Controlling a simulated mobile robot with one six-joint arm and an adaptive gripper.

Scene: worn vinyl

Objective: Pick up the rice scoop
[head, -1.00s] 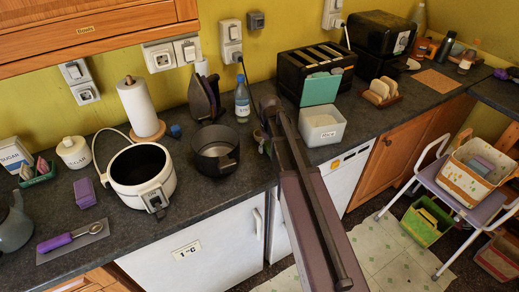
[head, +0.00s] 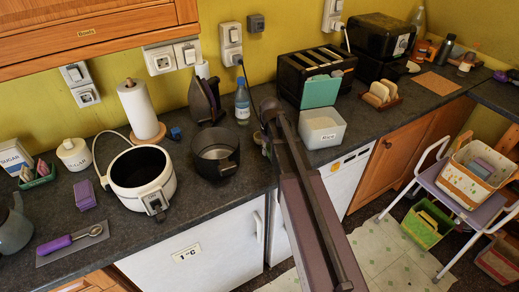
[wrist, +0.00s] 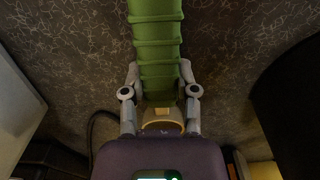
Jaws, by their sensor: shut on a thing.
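In the wrist view my gripper (wrist: 162,75) is shut on a green ribbed thing (wrist: 158,40) that looks like a handle. The fingers lie along both its sides, and its far end runs out of the top of the picture. I cannot tell from its visible part whether it is the rice scoop. In the head view my arm hides most of the gripper and the held thing. They are over the counter, left of the white tub labelled Rice (head: 322,138). A purple-handled metal scoop (head: 70,240) lies on a grey mat at the counter's left.
A dark pot (head: 215,165) stands left of my arm, with a white rice cooker (head: 160,190) farther left. A blue-capped bottle (head: 242,105) and a black toaster (head: 305,75) stand behind. A toast rack (head: 380,94) is to the right.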

